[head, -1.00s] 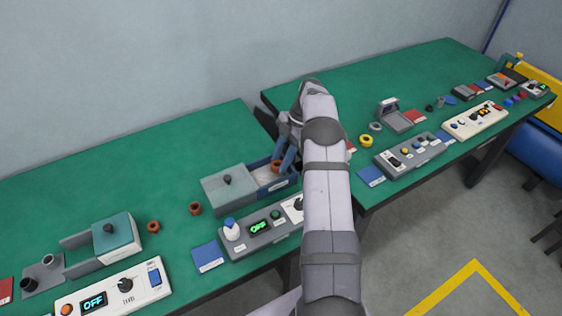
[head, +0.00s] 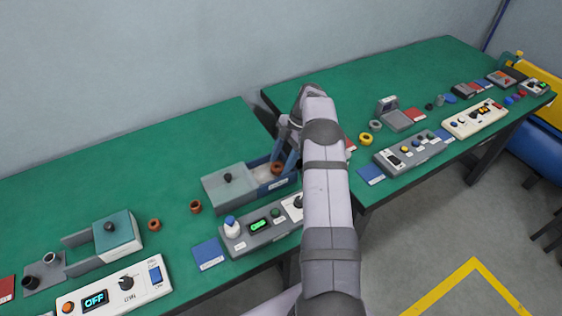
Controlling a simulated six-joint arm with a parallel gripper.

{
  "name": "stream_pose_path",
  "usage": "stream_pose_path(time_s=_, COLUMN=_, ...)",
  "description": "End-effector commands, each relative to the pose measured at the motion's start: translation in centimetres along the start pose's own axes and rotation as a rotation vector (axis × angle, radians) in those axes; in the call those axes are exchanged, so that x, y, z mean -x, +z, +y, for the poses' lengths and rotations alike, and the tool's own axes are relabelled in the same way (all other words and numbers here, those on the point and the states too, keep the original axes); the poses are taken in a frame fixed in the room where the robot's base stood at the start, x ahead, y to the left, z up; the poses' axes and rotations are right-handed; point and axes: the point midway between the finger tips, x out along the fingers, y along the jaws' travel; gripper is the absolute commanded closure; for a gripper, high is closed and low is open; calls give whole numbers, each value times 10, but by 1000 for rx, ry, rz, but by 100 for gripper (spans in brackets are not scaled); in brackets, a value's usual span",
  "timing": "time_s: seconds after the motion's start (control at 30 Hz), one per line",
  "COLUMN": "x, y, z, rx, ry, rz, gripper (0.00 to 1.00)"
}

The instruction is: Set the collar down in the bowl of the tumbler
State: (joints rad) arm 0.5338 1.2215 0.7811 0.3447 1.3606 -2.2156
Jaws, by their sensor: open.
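The collar (head: 277,169), a small copper-brown ring, sits inside the open blue bowl of the tumbler (head: 263,174), toward its far right part. The tumbler's grey lid (head: 225,187) with a dark knob is to the left of the opening. My gripper (head: 283,158) is open just above and beside the collar, its fingers apart. My arm hides part of the tumbler's right side. I cannot tell whether a finger touches the collar.
Two more copper-brown rings (head: 195,207) (head: 154,225) lie on the green bench to the left. A grey control panel (head: 262,226) with a lit green display stands in front of the tumbler. A blue pad (head: 208,254) lies to its left. Behind the tumbler the bench is clear.

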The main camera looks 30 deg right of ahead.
Motion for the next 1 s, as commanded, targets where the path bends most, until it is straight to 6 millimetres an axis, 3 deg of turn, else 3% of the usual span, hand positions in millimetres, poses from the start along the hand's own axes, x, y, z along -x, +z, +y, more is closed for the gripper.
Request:
stream_pose_path(time_s=0.17, x=10, y=0, z=1, rx=1, ry=4, rz=-2, gripper=48)
stream_pose_path(time_s=0.6, x=65, y=0, z=1, rx=0, ry=3, rz=-1, gripper=48)
stream_pose_path(time_s=1.0, x=77, y=-1, z=0, rx=-2, ry=0, rz=-1, gripper=48)
